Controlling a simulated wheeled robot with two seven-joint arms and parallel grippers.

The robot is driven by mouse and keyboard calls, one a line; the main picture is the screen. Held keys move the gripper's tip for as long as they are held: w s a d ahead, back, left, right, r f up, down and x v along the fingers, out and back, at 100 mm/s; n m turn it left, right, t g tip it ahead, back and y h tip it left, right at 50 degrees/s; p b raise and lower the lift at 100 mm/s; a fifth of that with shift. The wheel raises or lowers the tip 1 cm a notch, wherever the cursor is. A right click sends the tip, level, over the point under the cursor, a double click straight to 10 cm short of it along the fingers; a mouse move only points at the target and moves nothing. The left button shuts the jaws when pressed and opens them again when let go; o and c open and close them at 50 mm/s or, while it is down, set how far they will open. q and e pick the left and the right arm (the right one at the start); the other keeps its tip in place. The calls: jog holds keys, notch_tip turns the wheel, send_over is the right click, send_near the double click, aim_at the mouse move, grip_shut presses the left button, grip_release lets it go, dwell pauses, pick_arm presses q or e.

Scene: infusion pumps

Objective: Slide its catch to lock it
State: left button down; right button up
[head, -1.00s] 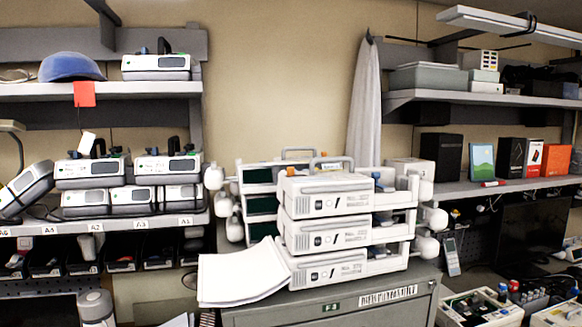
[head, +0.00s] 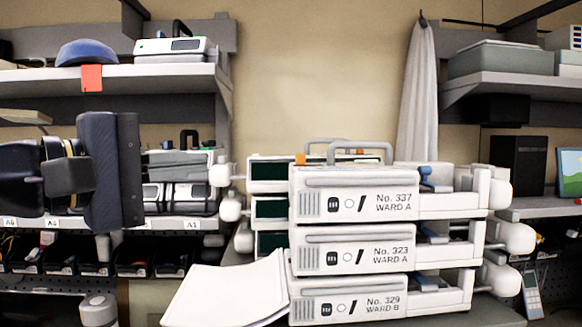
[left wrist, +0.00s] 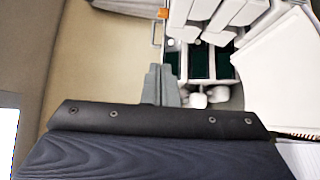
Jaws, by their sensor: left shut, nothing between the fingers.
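Three white pumps are stacked in the head view: the top one reads No. 337 Ward A (head: 345,205), the middle one No. 323 Ward A (head: 345,255), the bottom one No. 329 Ward B (head: 345,300). A blue part (head: 426,180) shows at the top pump's right side; I cannot tell whether it is the catch. Dark-screened units (head: 270,213) stand behind, left of the pumps, and show in the left wrist view (left wrist: 201,62). My left gripper (head: 205,163) is shut and empty, left of the stack and apart from it; its grey fingers show in the left wrist view (left wrist: 154,70).
White papers (head: 228,290) lie at the stack's front left. White round knobs (head: 497,193) stick out at the stack's right. Shelves stand on both sides, and a grey cloth (head: 416,95) hangs behind. Bare wall is open above the stack.

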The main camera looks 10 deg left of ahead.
aim_at(301, 159)
pick_arm(q)
jog(key=s+d+p+x, duration=0.1)
jog(key=p+x, duration=0.4)
jog(key=x, duration=0.7)
jog(key=shift+d, duration=0.75)
jog(key=shift+s+a+f, duration=0.1)
jog(key=shift+s, duration=0.05)
